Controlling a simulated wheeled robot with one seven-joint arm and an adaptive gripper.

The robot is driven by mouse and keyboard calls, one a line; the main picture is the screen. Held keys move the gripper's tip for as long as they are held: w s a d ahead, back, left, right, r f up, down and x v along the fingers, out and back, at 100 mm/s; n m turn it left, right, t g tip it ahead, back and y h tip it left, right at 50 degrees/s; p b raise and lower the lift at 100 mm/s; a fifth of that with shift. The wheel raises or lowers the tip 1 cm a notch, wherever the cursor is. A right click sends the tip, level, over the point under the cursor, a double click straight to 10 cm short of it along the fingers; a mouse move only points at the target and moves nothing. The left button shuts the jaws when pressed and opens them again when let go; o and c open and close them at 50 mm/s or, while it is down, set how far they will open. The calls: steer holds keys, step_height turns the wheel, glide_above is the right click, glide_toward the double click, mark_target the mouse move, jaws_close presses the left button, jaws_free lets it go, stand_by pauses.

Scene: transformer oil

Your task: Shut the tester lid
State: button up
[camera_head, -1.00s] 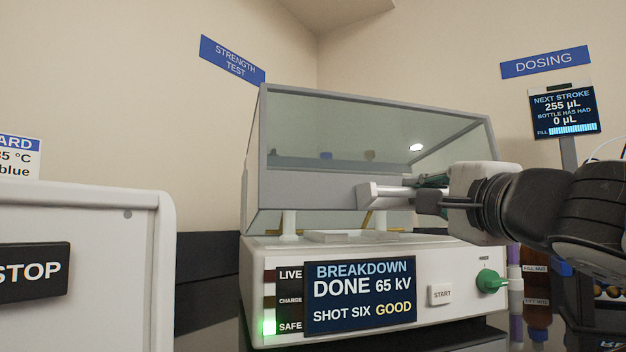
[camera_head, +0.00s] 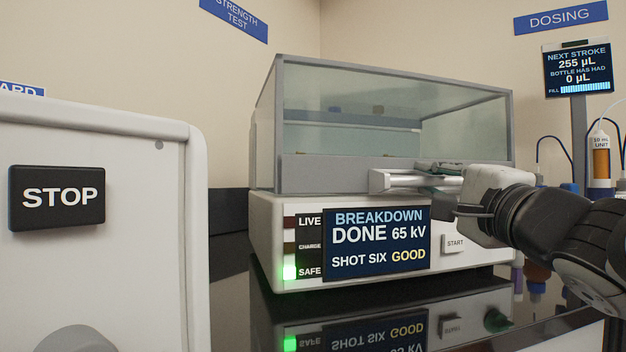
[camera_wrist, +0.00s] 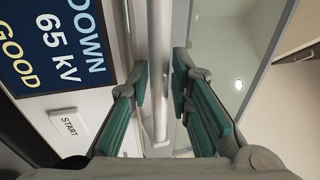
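The tester (camera_head: 285,240) is a white box with a screen reading "BREAKDOWN DONE 65 kV, SHOT SIX GOOD". Its clear, grey-framed lid (camera_head: 320,175) is down, its front lower edge appearing to meet the top of the box with no clear gap. The lid's pale bar handle (camera_head: 385,181) juts from the front. My gripper (camera_head: 425,180) is at this handle. The exact finger contact is hard to see.
A white unit with a STOP panel (camera_head: 57,197) stands at the left front. A START button (camera_head: 455,243) is just below my gripper. The dosing display (camera_head: 578,70) and an orange-filled bottle unit (camera_head: 600,160) are at the right. The dark glossy bench (camera_head: 390,320) is clear in front.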

steer(key=v, duration=1.2)
stand_by(0.3)
